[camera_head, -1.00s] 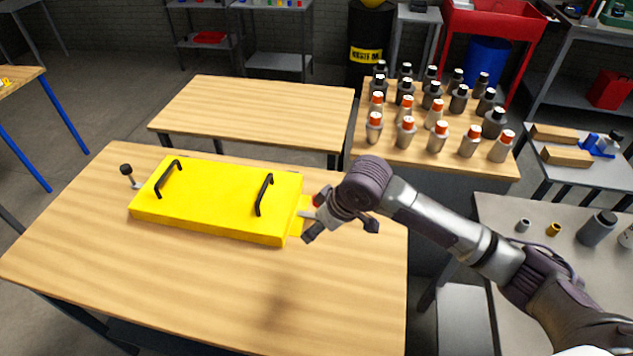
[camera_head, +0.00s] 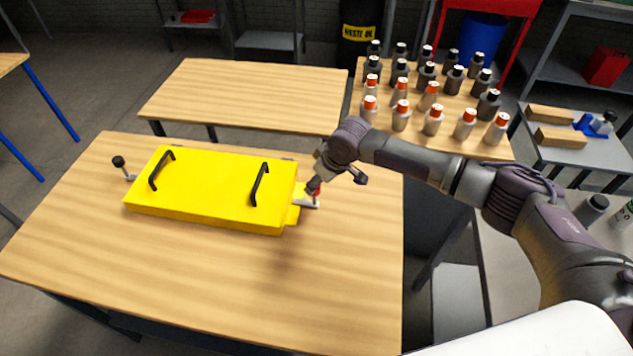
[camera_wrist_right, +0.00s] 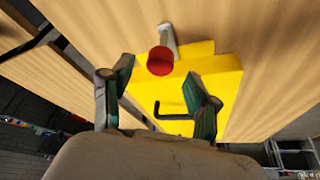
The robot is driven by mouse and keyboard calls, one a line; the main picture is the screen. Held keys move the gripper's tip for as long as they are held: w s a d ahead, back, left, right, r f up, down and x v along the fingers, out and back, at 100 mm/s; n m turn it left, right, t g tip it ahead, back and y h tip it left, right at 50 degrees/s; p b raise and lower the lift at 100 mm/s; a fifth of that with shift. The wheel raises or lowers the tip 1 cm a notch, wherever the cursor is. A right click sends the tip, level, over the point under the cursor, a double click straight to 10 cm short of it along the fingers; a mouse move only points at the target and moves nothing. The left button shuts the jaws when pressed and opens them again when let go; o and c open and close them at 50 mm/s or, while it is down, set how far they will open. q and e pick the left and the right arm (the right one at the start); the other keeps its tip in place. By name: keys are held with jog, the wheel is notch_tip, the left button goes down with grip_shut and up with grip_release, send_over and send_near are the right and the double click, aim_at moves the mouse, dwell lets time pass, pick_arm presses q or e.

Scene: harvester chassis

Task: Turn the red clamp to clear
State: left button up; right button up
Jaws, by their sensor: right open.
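The red clamp (camera_head: 316,193) sits at the right end of the yellow box (camera_head: 213,190) on the wooden table. Its grey arm lies low and points right, away from the box. In the right wrist view the clamp's red knob (camera_wrist_right: 160,61) shows beyond the fingers, with its grey arm pointing up, off the yellow box (camera_wrist_right: 190,85). My right gripper (camera_head: 331,184) is above and beside the clamp. In the right wrist view its fingers (camera_wrist_right: 160,92) are spread and nothing is between them. A black-knobbed clamp (camera_head: 121,165) stands at the box's left end. My left gripper is not in view.
Two black handles (camera_head: 260,184) stick up from the box top. The front of the wooden table (camera_head: 200,275) is clear. Another bare table (camera_head: 245,95) stands behind. Several bottles (camera_head: 433,122) stand on the table at the back right.

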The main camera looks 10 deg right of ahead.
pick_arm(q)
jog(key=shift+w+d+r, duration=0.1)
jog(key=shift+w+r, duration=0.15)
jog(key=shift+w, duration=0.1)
pick_arm(e)
jog(key=shift+x, duration=1.5)
jog(key=shift+c, duration=0.2)
grip_shut()
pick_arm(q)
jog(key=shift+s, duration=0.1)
